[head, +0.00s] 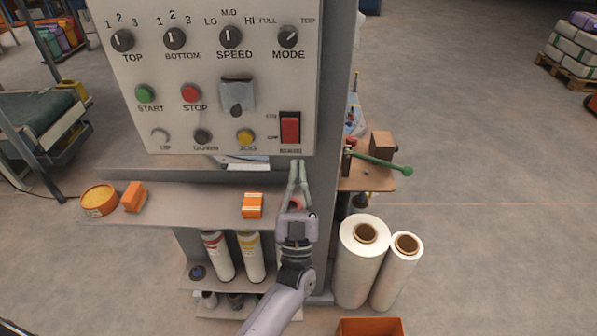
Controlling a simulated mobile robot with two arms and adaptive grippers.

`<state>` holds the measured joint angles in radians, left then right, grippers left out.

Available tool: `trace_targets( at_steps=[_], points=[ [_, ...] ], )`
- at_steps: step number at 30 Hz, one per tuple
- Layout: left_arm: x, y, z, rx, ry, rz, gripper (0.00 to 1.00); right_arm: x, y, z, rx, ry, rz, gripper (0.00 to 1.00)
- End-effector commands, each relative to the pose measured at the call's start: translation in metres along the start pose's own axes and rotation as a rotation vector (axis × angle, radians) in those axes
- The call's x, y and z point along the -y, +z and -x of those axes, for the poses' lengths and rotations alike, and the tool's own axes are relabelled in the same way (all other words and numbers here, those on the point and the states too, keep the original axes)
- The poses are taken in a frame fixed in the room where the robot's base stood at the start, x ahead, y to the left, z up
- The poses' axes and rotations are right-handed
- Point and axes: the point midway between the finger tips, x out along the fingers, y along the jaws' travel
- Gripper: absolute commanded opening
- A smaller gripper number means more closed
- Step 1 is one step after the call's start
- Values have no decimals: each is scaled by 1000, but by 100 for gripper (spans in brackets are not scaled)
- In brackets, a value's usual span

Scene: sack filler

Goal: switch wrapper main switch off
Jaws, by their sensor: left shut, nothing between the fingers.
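The wrapper's grey control panel (215,100) fills the upper left of the head view. Its main switch (290,129) is a red rocker in a dark frame at the panel's lower right. Small labels sit beside and below it, too small to read surely. I cannot tell which way the rocker is tipped. My left gripper (298,165) is shut and empty, its fingertips pointing up just below the panel's bottom edge. It is under the switch and appears apart from it. My right gripper is not in view.
Left of the switch are a yellow button (246,137), a grey flap (237,94) and a red stop button (191,93). Below, a shelf (190,205) holds an orange box (253,205). A green-handled tool (380,166) lies at right, above film rolls (360,262).

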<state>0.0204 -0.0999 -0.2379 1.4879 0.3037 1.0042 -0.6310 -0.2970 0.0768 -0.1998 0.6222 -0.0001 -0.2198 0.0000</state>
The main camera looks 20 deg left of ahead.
Motion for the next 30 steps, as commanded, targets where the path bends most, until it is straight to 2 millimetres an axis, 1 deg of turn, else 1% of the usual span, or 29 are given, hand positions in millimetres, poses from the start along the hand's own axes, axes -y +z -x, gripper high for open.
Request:
trace_targets(
  at_steps=[1,4,7,10,15,18,23,30],
  points=[
    [0,3,6,1,0,0,0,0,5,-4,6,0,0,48],
    [0,4,20,1,0,0,0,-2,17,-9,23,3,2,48],
    [0,6,33,2,1,0,0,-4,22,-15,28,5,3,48],
    [0,8,50,3,0,0,0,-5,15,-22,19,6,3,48],
    [0,10,78,2,1,-1,0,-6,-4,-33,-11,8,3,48],
    [0,11,91,2,0,-1,0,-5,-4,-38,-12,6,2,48],
    [0,11,99,-1,0,0,0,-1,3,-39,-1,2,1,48],
    [0,10,100,-1,0,0,0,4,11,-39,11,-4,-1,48]
  ],
)
